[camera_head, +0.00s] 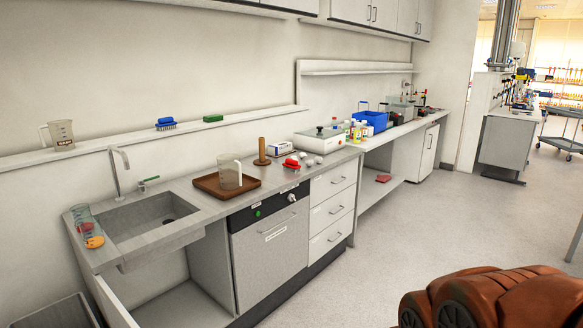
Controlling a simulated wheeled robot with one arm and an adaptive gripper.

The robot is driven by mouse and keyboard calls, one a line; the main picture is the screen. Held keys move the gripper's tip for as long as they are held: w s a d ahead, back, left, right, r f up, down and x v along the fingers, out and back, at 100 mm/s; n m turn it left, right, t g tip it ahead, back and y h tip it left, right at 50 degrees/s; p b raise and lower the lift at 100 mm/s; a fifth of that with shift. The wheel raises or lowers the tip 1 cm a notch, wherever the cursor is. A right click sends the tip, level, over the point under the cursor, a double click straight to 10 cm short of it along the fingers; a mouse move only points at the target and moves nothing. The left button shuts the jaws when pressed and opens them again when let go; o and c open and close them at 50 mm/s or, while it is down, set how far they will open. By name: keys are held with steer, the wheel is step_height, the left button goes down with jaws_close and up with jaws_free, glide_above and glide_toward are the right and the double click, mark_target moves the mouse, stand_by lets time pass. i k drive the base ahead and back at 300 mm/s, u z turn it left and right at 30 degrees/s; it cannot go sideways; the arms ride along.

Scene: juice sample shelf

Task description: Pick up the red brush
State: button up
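A small red object (291,163) that looks like the red brush lies on the counter, near its front edge, to the right of the brown tray. It is small in the view, and its bristles are hard to make out. Several small pale round items lie just to its right. Another flat red item (383,179) rests on the low surface under the counter farther right; I cannot tell what it is. My gripper does not show in this view.
A brown tray (206,185) holds a clear jug (230,172). A wooden post (262,151) stands behind the red object, with a white device (320,137) to the right. A blue brush (166,124) sits on the wall ledge. The floor (400,235) ahead is clear.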

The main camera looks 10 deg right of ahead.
mark_target(292, 165)
steer(key=z, duration=0.45)
steer(key=k, duration=0.5)
steer(key=z, duration=0.9)
steer(key=k, duration=0.8)
steer(key=z, duration=0.5)
steer(key=i, duration=1.45)
steer(key=u, duration=0.5)
steer(key=i, duration=1.8)
steer(key=u, duration=1)
steer(key=i, duration=1.25)
steer(key=u, duration=2.05)
steer(key=i, duration=1.15)
steer(key=u, duration=0.35)
